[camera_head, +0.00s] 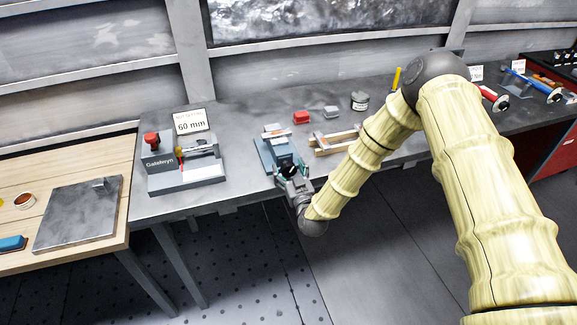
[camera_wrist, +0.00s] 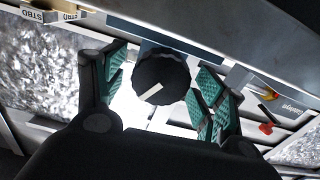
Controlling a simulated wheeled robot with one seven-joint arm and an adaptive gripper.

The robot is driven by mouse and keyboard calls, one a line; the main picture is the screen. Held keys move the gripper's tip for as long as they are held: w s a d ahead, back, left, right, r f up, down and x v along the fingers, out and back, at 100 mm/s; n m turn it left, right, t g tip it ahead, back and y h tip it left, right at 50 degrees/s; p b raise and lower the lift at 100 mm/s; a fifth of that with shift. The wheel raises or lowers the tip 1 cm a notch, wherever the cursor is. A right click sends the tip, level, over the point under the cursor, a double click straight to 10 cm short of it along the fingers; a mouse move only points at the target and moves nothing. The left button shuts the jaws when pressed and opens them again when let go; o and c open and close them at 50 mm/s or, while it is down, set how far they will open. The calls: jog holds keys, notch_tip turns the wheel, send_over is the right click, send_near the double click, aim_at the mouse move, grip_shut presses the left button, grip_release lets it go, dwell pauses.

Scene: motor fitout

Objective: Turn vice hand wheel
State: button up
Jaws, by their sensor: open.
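The vice (camera_head: 281,152) is blue-grey and stands at the front edge of the grey bench. Its dark round hand wheel (camera_wrist: 161,76), with a white mark on its face, shows in the middle of the wrist view. My gripper (camera_wrist: 157,88) is open, with green-padded fingers on the left and right of the wheel. Gaps show between the pads and the wheel, and I cannot tell any contact. In the head view my gripper (camera_head: 290,175) is at the front of the vice and hides most of the wheel.
A grey machine with a red knob (camera_head: 151,138) stands left of the vice, with a "60 mm" sign (camera_head: 190,121) behind it. A red block (camera_head: 301,117), a grey block and a round tin (camera_head: 360,101) lie behind. A wooden holder (camera_head: 335,139) stands close right. The floor in front is clear.

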jog(key=shift+w+a, duration=0.1)
jog(key=shift+w, duration=0.15)
jog(key=shift+c, duration=0.5)
jog(key=c, duration=1)
jog(key=shift+o, duration=0.2)
jog(key=shift+f+m+b, duration=0.15)
jog(key=shift+m+b, duration=0.15)
jog(key=shift+b, duration=0.2)
jog(key=shift+f+m+b, duration=0.15)
jog(key=shift+m+b, duration=0.35)
jog(key=shift+b, duration=0.25)
jog(key=m+b, duration=0.2)
jog(key=shift+b, duration=0.3)
jog(key=shift+m+b, duration=1.25)
jog(key=shift+m, duration=0.05)
jog(key=shift+r, duration=0.2)
